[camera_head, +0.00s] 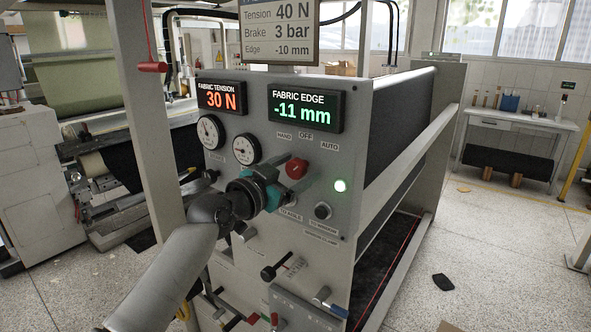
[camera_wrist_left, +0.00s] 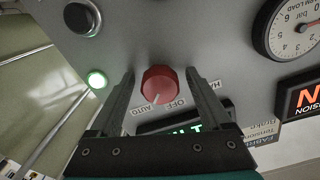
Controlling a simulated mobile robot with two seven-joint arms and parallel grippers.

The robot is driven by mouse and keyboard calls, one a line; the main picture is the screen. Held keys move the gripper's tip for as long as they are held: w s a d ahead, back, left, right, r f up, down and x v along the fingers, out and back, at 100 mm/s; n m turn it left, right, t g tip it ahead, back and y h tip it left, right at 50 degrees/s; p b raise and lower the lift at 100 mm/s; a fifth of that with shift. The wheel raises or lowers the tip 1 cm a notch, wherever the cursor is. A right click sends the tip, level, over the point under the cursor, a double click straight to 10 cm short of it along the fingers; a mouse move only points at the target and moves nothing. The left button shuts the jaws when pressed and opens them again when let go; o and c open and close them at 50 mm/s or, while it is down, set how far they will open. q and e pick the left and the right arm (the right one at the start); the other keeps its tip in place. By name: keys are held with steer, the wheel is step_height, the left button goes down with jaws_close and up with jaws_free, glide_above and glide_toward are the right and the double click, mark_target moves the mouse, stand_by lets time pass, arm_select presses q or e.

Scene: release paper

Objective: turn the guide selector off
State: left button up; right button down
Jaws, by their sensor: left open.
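The guide selector is a red knob (camera_head: 297,168) on the grey machine panel (camera_head: 330,150), below the HAND, OFF and AUTO labels. In the left wrist view the red knob (camera_wrist_left: 160,84) shows from close up, and the labels read upside down. Its white line points down and slightly left, towards the AUTO side of the OFF label (camera_wrist_left: 177,104). My left gripper (camera_head: 291,184) is at the panel by the knob. In the wrist view its two fingers (camera_wrist_left: 160,76) are open, one on each side of the knob, with gaps showing. My right gripper is not in view.
A lit green lamp (camera_head: 340,185) and a dark button (camera_head: 322,211) sit right of the knob. Gauges (camera_head: 246,149) are to its left. Levers (camera_head: 268,273) stick out lower down. A display (camera_head: 305,108) reads -11 mm, and a sign (camera_head: 278,32) hangs above.

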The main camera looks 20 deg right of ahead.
arm_select(q)
jaws_close()
stand_by(0.6)
steer(key=n, duration=0.3)
steer(key=shift+n, duration=0.3)
steer(key=n+p, duration=0.1)
steer(key=n, duration=0.4)
stand_by(0.5)
jaws_free()
